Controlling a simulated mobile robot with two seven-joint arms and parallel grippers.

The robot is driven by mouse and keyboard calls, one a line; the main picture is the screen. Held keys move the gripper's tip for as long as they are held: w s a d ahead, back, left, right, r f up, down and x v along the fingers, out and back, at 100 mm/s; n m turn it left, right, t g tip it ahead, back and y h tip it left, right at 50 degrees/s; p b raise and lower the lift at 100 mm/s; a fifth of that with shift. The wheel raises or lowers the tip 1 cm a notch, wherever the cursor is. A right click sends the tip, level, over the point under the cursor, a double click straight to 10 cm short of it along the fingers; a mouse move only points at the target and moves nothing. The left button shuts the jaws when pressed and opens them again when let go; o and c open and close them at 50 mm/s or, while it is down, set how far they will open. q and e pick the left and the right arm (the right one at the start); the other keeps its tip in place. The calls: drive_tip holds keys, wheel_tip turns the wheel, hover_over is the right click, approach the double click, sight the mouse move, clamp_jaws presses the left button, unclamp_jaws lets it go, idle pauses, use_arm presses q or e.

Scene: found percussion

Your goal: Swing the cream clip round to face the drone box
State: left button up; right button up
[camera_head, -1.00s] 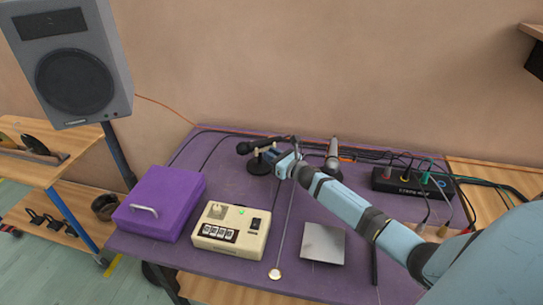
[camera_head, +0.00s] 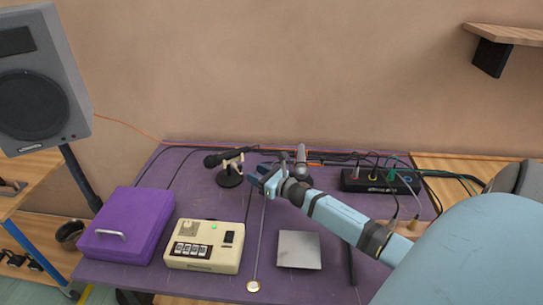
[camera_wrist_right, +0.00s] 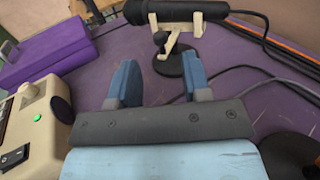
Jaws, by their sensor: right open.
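The cream clip (camera_head: 231,163) sits on a small black round-based stand at the back of the purple table and holds a black microphone (camera_head: 240,154). The microphone's head points left. In the right wrist view the clip (camera_wrist_right: 178,32) is beyond the fingers, with the microphone (camera_wrist_right: 180,12) across the top. My right gripper (camera_head: 260,181) is open and empty, just right of the stand and apart from the clip. Its two blue fingers (camera_wrist_right: 160,82) point toward the stand. A cream box (camera_head: 206,246) with a green light stands at the front; whether it is the drone box I cannot tell. My left gripper is out of view.
A purple case (camera_head: 128,226) stands at the left. A second microphone (camera_head: 301,162) is right of my gripper. A black box with cables (camera_head: 380,180) stands at the back right. A metal plate (camera_head: 299,250) lies in front of my right arm.

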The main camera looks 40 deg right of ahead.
sight(238, 169)
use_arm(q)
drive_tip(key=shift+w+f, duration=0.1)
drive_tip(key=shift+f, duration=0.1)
use_arm(e)
drive_tip(key=s+d, duration=0.1)
drive_tip(key=s, duration=0.5)
drive_tip(key=shift+s, duration=0.15)
drive_tip(key=shift+c, duration=0.3)
